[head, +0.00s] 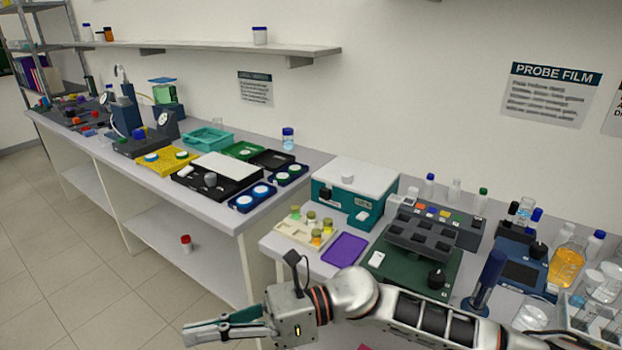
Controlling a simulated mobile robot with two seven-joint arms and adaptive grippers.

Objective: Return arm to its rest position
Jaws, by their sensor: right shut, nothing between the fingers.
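My right arm (350,295) comes in from the lower right and reaches left across the front of the near bench. My right gripper (192,334) points left at the bottom of the head view, over the floor and in front of the benches. Its fingers are together and hold nothing. My left gripper is not in the picture.
The near bench carries a teal box with a white lid (352,180), a purple mat (345,249), a dark green device (412,265) and several bottles. The far bench (223,220) holds trays. A red-capped jar (186,243) stands on its lower shelf. The tiled floor (60,260) at left is clear.

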